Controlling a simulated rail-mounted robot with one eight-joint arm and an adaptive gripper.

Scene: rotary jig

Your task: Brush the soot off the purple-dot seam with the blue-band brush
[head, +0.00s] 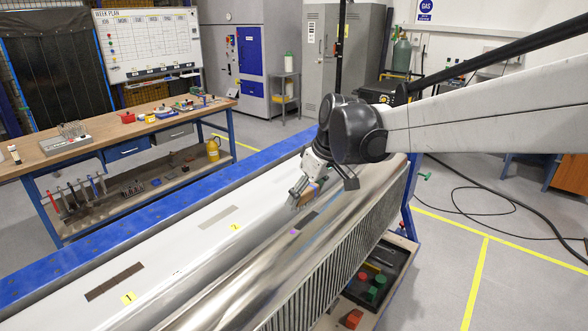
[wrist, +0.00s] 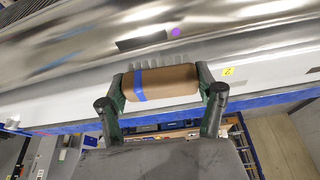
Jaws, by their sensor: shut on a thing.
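The blue-band brush (wrist: 178,82) has a brown block, a blue stripe near its left end and pale grey bristles. My gripper (wrist: 162,84) is shut on it, one finger at each end. In the head view my gripper (head: 322,184) holds the brush above the jig, bristles down. The purple dot (head: 293,231) is on the shiny metal cylinder, beside a dark sooty seam strip (head: 307,219). In the wrist view the purple dot (wrist: 176,31) and the dark strip (wrist: 142,40) lie just beyond the bristles. I cannot tell whether the bristles touch the metal.
The long white panel carries a dark strip (head: 115,281) by yellow tag 1 (head: 128,298) and a fainter strip (head: 218,217) by tag 2 (head: 235,227). A blue beam (head: 160,219) edges the jig. A control box (head: 376,278) sits below the ribbed side. A workbench (head: 105,149) stands left.

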